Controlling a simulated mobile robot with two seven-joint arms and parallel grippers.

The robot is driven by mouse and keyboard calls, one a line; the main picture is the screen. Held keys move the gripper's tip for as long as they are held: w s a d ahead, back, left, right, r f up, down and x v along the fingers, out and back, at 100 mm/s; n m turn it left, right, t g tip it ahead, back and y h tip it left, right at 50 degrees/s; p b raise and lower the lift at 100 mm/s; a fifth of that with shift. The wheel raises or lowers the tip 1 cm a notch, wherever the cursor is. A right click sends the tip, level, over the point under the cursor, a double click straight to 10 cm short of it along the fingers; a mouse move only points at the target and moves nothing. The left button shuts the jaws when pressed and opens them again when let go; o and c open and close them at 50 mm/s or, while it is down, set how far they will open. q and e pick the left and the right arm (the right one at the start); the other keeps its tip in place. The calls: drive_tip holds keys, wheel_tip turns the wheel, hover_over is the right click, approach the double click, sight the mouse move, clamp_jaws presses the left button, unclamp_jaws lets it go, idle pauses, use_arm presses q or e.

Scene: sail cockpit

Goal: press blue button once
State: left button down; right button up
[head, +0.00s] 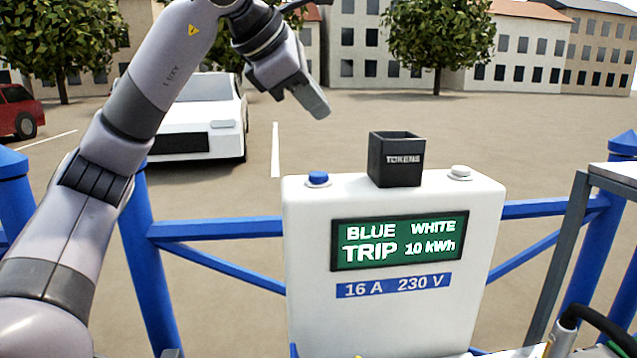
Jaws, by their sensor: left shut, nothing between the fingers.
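The blue button (318,178) sits on the top left of a white charging box (310,290). A white button (460,172) sits on the top right of the same box. The box's green screen (399,240) reads "BLUE TRIP" and "WHITE 10 kWh". My left gripper (319,111) is shut and empty. In the picture it is above the blue button, apart from it, with its fingers pointing down to the right. My right gripper is not in view.
Blue railings (215,228) run on both sides. A grey metal frame (560,250) and a black cable (600,318) are at the right.

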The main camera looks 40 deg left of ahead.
use_arm(q)
drive_tip(key=b, duration=0.5)
hover_over(314, 175)
wheel_tip(314, 175, down, 6)
drive_tip(key=shift+r, duration=0.1)
drive_tip(key=shift+f, duration=0.4)
idle(1.1)
drive_tip(key=shift+f, duration=0.4)
